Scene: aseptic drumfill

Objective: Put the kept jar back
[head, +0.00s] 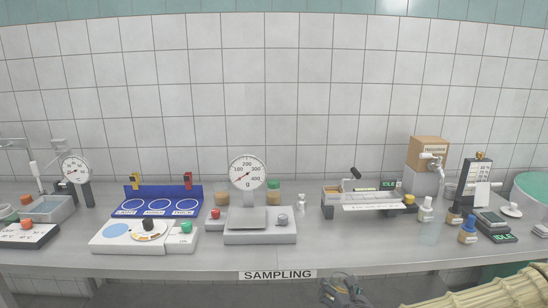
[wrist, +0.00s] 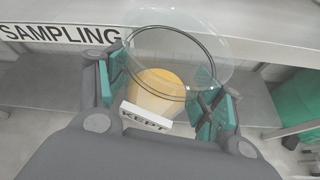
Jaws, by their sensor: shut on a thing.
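The kept jar (wrist: 160,88) is a clear glass jar with yellow-orange contents and a white label reading KEPT, seen from above in the wrist view. My gripper (wrist: 165,95) is shut around it, with a green-padded finger on each side. In the head view my gripper (head: 345,291) is low at the bottom centre, in front of and below the bench's front edge. I cannot make out the jar there.
The steel bench (head: 330,248) carries a dial scale (head: 260,225), a blue three-ring rack (head: 157,203) and a grey long-bodied device (head: 365,200). Small bottles (head: 467,230) stand at right. The bench's front strip is mostly clear.

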